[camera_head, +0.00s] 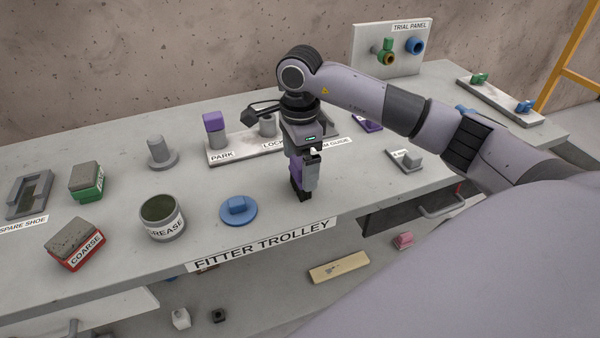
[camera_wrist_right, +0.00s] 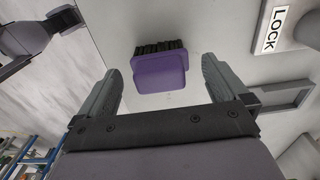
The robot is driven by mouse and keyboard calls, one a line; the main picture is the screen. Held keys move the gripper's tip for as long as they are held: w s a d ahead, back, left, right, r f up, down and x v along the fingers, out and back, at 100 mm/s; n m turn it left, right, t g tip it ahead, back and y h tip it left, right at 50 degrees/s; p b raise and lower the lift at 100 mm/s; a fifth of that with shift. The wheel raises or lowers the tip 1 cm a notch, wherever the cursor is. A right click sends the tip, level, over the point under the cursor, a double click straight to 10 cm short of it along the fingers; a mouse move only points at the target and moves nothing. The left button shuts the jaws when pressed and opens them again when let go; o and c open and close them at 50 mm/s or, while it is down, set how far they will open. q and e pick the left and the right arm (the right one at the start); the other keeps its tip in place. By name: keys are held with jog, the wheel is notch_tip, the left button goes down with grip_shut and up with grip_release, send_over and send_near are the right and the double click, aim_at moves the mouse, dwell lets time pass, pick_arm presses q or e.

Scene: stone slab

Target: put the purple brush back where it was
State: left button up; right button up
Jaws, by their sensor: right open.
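The purple brush (camera_wrist_right: 160,72) has a purple body and dark bristles. In the right wrist view it lies ahead of my right gripper (camera_wrist_right: 163,85), between the lines of its two fingers, with bare space visible on both sides. My right gripper (camera_head: 302,190) is open and points down over the front part of the slab in the head view. A purple part (camera_head: 293,164) shows beside its fingers there, mostly hidden by the gripper. Whether the fingers touch the brush cannot be told. My left gripper is not in view.
A white board (camera_head: 225,155) labelled PARK and LOCK carries grey posts, one with a purple block (camera_head: 213,121). A blue disc (camera_head: 238,211), a grease pot (camera_head: 163,218) and a red coarse block (camera_head: 75,244) stand left of my gripper. The slab's front edge is close.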

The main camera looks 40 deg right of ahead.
notch_tip(320, 180, up, 8)
jog(key=shift+r+b, duration=0.25)
jog(key=shift+b, duration=0.1)
dwell(0.4)
